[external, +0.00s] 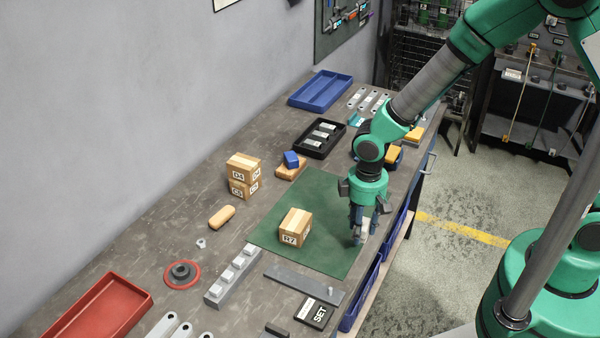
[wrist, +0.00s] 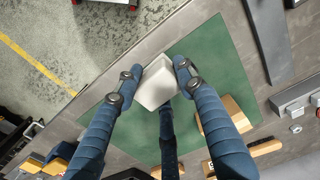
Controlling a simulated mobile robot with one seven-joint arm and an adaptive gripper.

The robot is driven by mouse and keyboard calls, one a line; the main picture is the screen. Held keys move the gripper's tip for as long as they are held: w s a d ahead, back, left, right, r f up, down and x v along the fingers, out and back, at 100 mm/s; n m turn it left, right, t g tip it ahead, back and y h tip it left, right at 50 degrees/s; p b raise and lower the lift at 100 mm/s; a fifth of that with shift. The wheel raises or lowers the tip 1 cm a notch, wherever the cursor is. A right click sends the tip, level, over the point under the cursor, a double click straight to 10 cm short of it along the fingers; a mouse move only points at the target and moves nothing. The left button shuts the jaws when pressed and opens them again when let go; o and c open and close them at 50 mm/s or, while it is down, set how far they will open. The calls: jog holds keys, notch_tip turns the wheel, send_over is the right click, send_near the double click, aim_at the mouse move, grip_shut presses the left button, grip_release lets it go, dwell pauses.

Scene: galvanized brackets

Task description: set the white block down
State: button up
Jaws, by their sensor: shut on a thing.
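The white block (wrist: 155,86) is between the fingertips of my gripper (wrist: 153,78) in the wrist view. My gripper (external: 360,236) is shut on it, pointing down over the right part of the green mat (external: 325,200). In the external view the fingers mostly hide the block. In the wrist view the block overlaps the green mat (wrist: 222,62) near its edge. I cannot tell whether the block touches the mat or hangs just above it.
A cardboard box (external: 295,228) stands on the mat left of my gripper. A flat grey bar (external: 303,282) and a SET sign (external: 316,312) lie at the mat's near side. Two stacked boxes (external: 243,175) stand beyond the mat's left edge. The bench edge is close on the right.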

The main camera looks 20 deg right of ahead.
jog(key=s+d+m, duration=0.1)
jog(key=s+d, duration=0.3)
jog(key=s, duration=0.7)
jog(key=shift+s+d+f, duration=0.15)
jog(key=shift+s+d, duration=0.05)
jog(key=shift+d, duration=0.15)
jog(key=shift+w, duration=0.1)
jog(key=b, duration=0.2)
send_over(333, 262)
jog(key=shift+f, duration=0.75)
jog(key=shift+f, duration=0.1)
jog(key=shift+f+b, duration=0.65)
jog(key=shift+f, duration=1)
jog(key=shift+f, duration=0.15)
jog(key=o, duration=1.2)
jog(key=shift+c, duration=0.2)
